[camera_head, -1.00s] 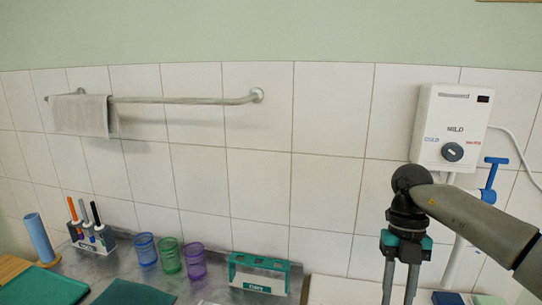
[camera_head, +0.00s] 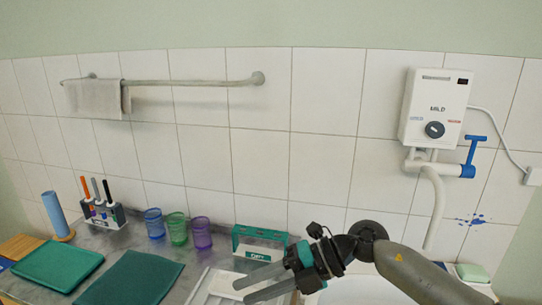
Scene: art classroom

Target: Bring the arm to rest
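My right gripper (camera_head: 243,293) reaches in from the lower right, above the counter's front part. Its two grey fingers point left and stand apart with nothing seen between them. The arm behind it is bent at a dark wrist joint and runs off the bottom right edge. The gripper partly covers a white tray or board (camera_head: 203,290) beneath it; I cannot tell how far above it is. My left gripper is not in view.
A green-and-white holder (camera_head: 260,243) stands behind the gripper. Blue, green (camera_head: 176,229) and purple cups stand left of it, then a marker rack (camera_head: 103,214). Green mats (camera_head: 130,278) lie front left. A water heater (camera_head: 433,108) and towel rail (camera_head: 185,82) are on the wall.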

